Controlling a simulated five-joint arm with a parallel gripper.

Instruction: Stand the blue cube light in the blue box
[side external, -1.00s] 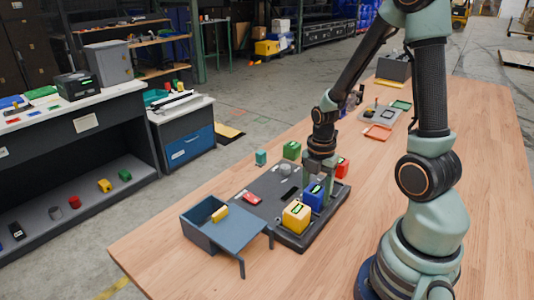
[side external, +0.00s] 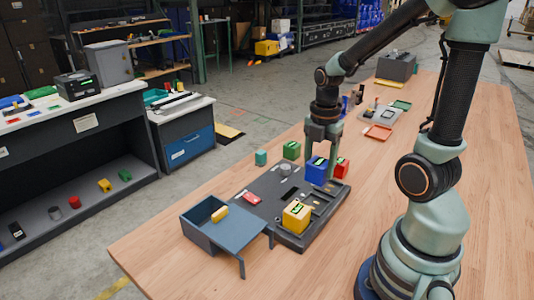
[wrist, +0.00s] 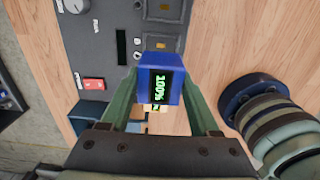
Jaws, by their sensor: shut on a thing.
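The blue cube light (side external: 317,170) has a lit green display, which reads 100% in the wrist view (wrist: 160,80). My gripper (side external: 322,158) is shut on it, one finger on each side, and holds it above the dark charging panel (side external: 270,190). The blue box (side external: 197,232) is a grey-blue box at the near left end of the panel. A flat lid or flap (side external: 245,228) stands out on its right side, and a small yellow piece (side external: 220,213) is at its edge. The box's inside is only partly visible.
A yellow cube light (side external: 296,216) sits at the panel's near corner. A red switch (side external: 252,198) and a knob (side external: 285,170) rise from the panel.

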